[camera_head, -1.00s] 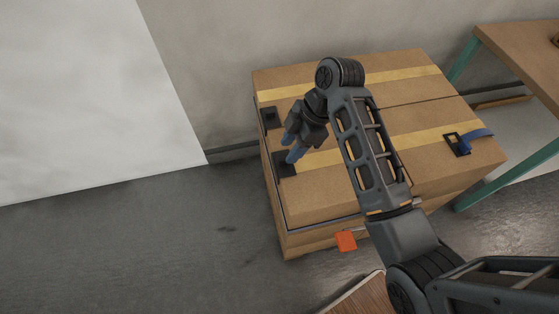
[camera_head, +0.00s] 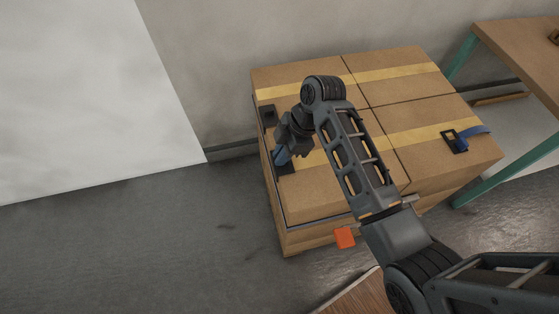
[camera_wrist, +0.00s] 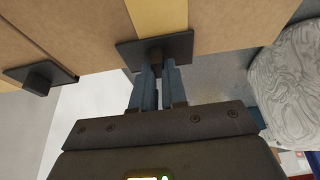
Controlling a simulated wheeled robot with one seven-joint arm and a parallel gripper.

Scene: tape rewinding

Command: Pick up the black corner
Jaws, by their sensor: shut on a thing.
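A black corner (camera_head: 286,169) lies at the left edge of the boxes, at the end of the nearer yellow tape strip. In the wrist view this black corner (camera_wrist: 155,50) is a flat dark plate with a knob. My gripper (camera_head: 279,158) is at that corner, its blue fingers reaching down to it. In the wrist view my gripper (camera_wrist: 158,72) has its fingertips around the knob and is shut on it. The plate still lies against the box edge. A second black corner (camera_head: 268,116) sits farther back on the same edge, and it also shows in the wrist view (camera_wrist: 40,77).
The cardboard boxes (camera_head: 315,205) form a block with yellow tape strips. A black buckle with a blue strap (camera_head: 456,141) lies on the right side. An orange block (camera_head: 344,238) is at the front. A wooden table (camera_head: 520,50) stands at right. Floor on the left is clear.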

